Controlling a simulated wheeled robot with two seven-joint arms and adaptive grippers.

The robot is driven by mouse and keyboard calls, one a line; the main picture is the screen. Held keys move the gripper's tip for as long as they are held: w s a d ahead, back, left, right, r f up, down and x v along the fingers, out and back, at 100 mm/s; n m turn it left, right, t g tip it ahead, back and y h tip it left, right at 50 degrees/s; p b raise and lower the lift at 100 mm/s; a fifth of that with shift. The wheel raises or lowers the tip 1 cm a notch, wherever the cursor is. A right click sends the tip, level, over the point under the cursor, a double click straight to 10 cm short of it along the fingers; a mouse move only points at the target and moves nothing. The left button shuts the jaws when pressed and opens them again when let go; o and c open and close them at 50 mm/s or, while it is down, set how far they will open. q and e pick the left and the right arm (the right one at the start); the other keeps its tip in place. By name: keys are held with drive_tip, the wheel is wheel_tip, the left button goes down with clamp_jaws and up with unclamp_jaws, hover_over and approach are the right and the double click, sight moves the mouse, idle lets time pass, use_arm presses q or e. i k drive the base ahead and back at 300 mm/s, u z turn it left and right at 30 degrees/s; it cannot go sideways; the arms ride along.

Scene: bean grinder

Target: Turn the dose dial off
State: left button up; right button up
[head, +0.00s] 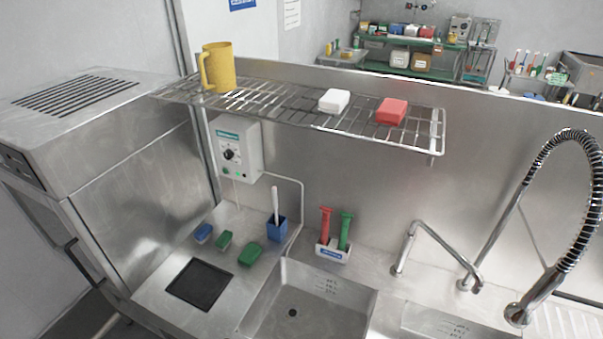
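A white wall-mounted dosing box (237,146) hangs on the steel backsplash under the left part of the wire shelf. On its front is a round black dose dial (230,155). The dial is too small for me to tell which way it points. Small green spots show on the box front below the dial. Neither of my grippers is in view, and nothing touches the dial.
The wire shelf (290,104) above the box carries a yellow jug (219,69), a white block and a red block. Below are sponges, a blue cup (277,229) and a brush holder (332,252). A steel machine (135,165) stands close on the left.

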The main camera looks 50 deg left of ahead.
sight(228, 155)
drive_tip(key=u, duration=2.6)
drive_tip(key=k, duration=0.4)
drive_tip(key=u, duration=0.95)
drive_tip(key=k, duration=0.95)
drive_tip(key=u, duration=0.95)
drive_tip(key=i, duration=1.65)
drive_tip(key=z, duration=0.25)
drive_tip(key=i, duration=1.45)
drive_tip(key=z, duration=1.65)
drive_tip(key=i, duration=0.9)
drive_tip(key=z, duration=0.95)
